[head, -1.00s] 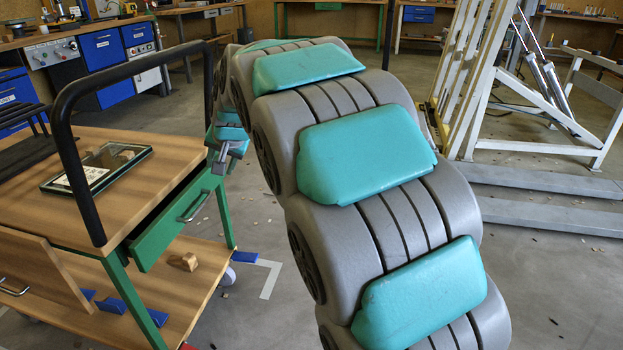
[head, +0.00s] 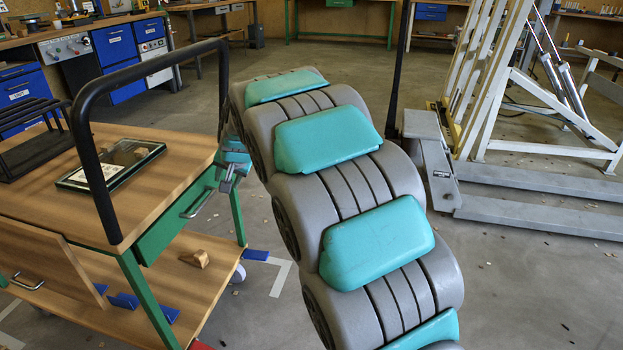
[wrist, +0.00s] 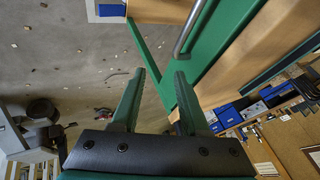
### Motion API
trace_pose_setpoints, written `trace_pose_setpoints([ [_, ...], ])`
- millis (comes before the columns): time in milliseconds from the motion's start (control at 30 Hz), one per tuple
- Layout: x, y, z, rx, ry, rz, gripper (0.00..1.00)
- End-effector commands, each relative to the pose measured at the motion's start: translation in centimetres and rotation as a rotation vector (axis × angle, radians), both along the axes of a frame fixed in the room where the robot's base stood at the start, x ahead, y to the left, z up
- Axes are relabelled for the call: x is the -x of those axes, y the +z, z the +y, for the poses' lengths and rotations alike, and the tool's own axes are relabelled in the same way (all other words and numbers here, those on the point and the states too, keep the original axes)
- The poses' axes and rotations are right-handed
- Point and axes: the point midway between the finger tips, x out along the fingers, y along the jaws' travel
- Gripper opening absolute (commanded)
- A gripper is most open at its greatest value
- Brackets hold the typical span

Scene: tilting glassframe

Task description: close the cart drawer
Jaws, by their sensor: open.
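The cart (head: 185,150) has a wooden top and green legs, at the left in the head view. Its green drawer front (head: 165,232) sits under the top's right edge and carries a metal bar handle (head: 198,203). How far the drawer stands out is hard to tell. My gripper (head: 228,182) is beside the far end of the drawer front, partly hidden by my arm. In the wrist view my gripper (wrist: 159,75) has its two green fingers apart with nothing between them. The drawer front (wrist: 222,50) and handle (wrist: 188,30) lie just to their upper right.
A glass-topped frame (head: 112,165) and a black rack (head: 35,140) rest on the cart top. A black push bar (head: 92,180) rises at its near end. A wooden block (head: 196,259) lies on the lower shelf. Open floor (head: 520,290) lies to the right.

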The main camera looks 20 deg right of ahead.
Motion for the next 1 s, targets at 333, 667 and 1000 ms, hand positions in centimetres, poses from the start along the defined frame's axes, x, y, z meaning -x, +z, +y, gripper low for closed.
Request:
trace_pose_setpoints([
  [333, 3.7, -0.1, -5.2, 0.0, -0.003, -0.002, 0.45],
  [667, 7.2, 0.0, -10.1, 0.0, -0.003, -0.006, 0.45],
  [1000, 10.9, 0.0, -15.0, -0.001, -0.003, -0.001, 0.45],
])
